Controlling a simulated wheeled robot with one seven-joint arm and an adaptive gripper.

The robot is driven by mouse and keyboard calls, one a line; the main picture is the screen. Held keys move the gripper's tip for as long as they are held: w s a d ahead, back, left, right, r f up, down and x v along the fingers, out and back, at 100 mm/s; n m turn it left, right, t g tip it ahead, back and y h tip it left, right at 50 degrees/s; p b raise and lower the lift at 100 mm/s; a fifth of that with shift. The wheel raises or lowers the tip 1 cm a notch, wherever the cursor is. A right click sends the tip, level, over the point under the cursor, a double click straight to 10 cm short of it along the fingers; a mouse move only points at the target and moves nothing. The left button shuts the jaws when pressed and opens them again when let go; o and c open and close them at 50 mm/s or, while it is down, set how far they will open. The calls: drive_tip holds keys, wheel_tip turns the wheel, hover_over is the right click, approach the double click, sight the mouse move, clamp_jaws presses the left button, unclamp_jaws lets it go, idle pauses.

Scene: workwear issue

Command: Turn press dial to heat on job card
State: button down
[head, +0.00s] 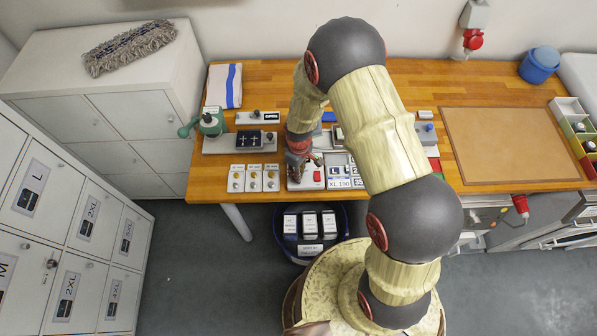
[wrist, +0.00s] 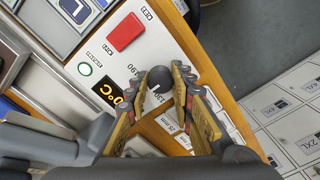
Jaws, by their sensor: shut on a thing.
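The press control box (head: 298,185) is white and sits at the front edge of the wooden table. In the head view my gripper (head: 300,158) hides the dial.
Three small boxes with round tops (head: 254,178) stand left of the control box. A green hand press (head: 211,122) is behind them. A blue bin (head: 286,232) with white boxes is below the table edge. A brown mat (head: 515,145) lies clear at the right.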

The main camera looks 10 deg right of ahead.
drive_tip(key=shift+m, duration=0.4)
drive_tip(key=m+b, duration=0.2)
drive_tip(key=m, duration=0.1)
drive_tip(key=shift+f+m, duration=0.1)
drive_tip(key=shift+m, duration=0.2)
drive_tip(key=shift+m+b, duration=0.65)
drive_tip(key=shift+m, duration=1.65)
drive_tip(key=c, duration=1.6)
unclamp_jaws()
drive_tip(key=shift+o, duration=0.3)
wheel_tip(320, 180, up, 12)
